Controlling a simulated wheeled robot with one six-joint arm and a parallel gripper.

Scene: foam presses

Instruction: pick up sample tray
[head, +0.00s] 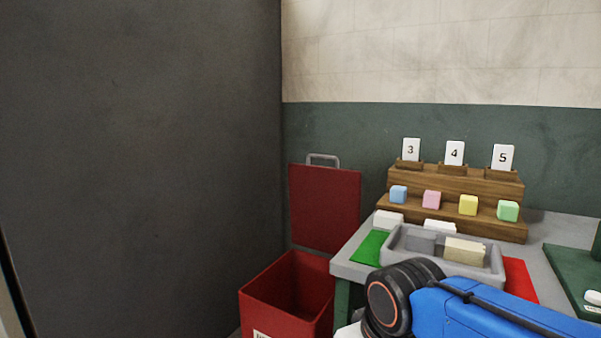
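The sample tray (395,246) is a shallow grey tray on the grey table, right of centre in the head view. It holds a cream block (464,250) on its right side, and its left part shows a bare grey area. My blue arm with a black joint crosses in front of the tray's near edge and hides part of it. My gripper does not show, so its place relative to the tray cannot be seen.
A green mat (369,248) and a red mat (519,281) flank the tray. Behind it stand white blocks (388,219) and a wooden stepped rack (455,183) with coloured cubes and numbered cards. An open red bin (287,290) stands left of the table (346,267). A dark wall fills the left.

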